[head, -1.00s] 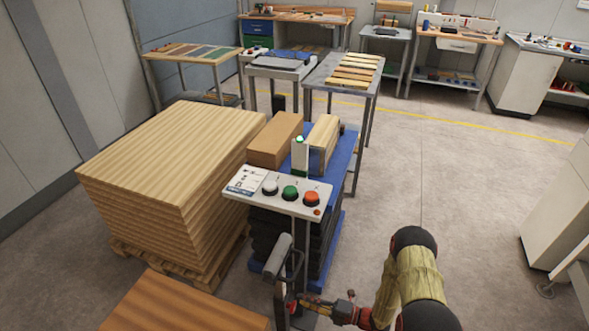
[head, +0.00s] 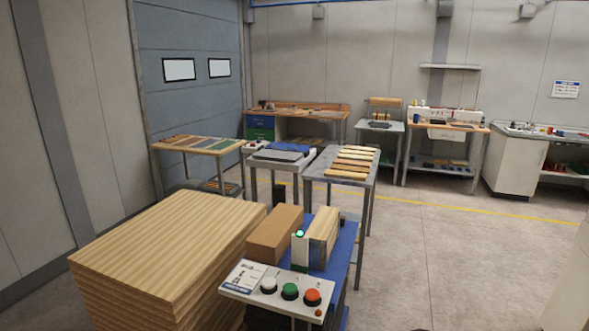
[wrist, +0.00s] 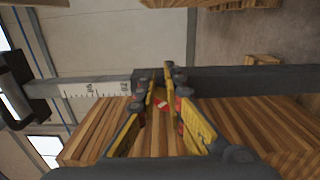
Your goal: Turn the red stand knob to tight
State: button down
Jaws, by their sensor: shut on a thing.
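The red stand knob (wrist: 164,103) shows in the wrist view, partly hidden between the fingers. It sits at a grey post (wrist: 240,81) that runs sideways across the picture, with a white scale marked in black (wrist: 95,90) along it. My gripper (wrist: 160,88), with yellow finger pads, is shut on the knob. The fingers cover most of it, so I cannot tell how far it is turned. The head view shows neither the knob nor my gripper.
In the head view, a control panel (head: 250,281) with white, green and red buttons stands at the bottom. A tall stack of boards (head: 165,245) is to its left. Behind it are two wooden blocks (head: 274,235) on a blue surface. Clear floor (head: 450,260) lies to the right.

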jog(key=shift+s+a+f, duration=0.1)
jog(key=shift+s+f, duration=0.1)
jog(key=shift+s, duration=0.15)
dwell(0.5)
jog(key=shift+s+f+b, duration=0.15)
jog(key=shift+f+b, duration=0.65)
jog(key=shift+b, duration=0.3)
jog(key=shift+a+f, duration=0.1)
jog(key=shift+w+b, duration=0.2)
jog(key=shift+b, duration=0.1)
jog(key=v, duration=0.6)
jog(key=shift+w+d, duration=0.25)
jog(key=shift+w, duration=0.15)
jog(key=shift+r, duration=0.2)
